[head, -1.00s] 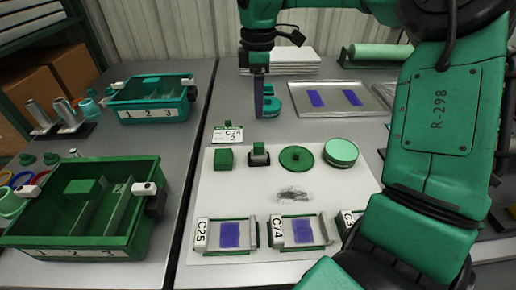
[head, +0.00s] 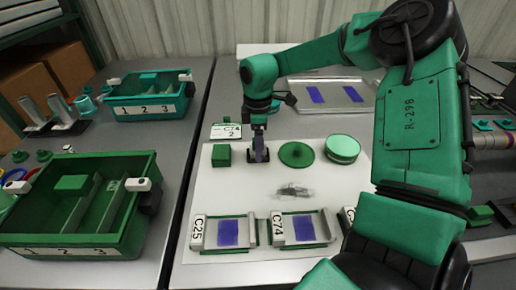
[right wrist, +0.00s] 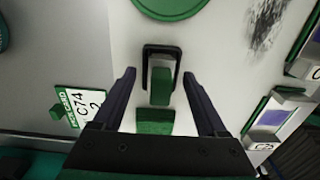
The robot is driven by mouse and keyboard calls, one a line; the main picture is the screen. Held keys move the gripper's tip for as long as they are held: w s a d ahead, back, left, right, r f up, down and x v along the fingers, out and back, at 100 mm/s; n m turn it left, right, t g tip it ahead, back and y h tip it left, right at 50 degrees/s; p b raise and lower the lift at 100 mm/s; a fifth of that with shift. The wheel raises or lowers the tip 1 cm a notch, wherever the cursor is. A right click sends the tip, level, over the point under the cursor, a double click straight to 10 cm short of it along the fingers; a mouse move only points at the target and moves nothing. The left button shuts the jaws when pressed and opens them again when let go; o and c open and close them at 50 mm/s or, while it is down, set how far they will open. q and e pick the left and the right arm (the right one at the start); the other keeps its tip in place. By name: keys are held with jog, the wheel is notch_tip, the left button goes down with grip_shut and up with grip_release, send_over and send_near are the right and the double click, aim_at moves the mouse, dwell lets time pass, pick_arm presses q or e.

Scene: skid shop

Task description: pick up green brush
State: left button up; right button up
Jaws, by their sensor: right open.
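A green block-shaped piece, which looks like the green brush (right wrist: 160,86), sits in a black frame-like holder (right wrist: 162,50) on the white mat. In the head view my right gripper (head: 258,150) is directly over that holder and mostly hides the brush. In the right wrist view the two fingers of my right gripper (right wrist: 160,76) are open, one on each side of the brush, with nothing gripped. Whether the fingertips are at its height cannot be told. My left gripper is not in view.
A green block (head: 221,155) and a green disc (head: 296,154) stand close on either side of the holder. A round green-topped tin (head: 343,149) is farther right. The C25 tray (head: 197,233) and C74 tray (head: 277,231) lie in front. Green divided bins (head: 78,243) stand left.

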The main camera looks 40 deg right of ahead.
jog(key=shift+r, duration=0.1)
grip_shut()
notch_tip(320, 180, up, 9)
jog(key=shift+f+p, duration=0.1)
jog(key=shift+p, duration=0.25)
notch_tip(320, 180, up, 11)
jog(key=p, duration=0.1)
jog(key=c, duration=0.9)
grip_release()
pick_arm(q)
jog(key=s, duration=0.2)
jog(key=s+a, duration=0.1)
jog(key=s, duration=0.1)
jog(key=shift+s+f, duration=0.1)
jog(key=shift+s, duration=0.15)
pick_arm(e)
grip_shut()
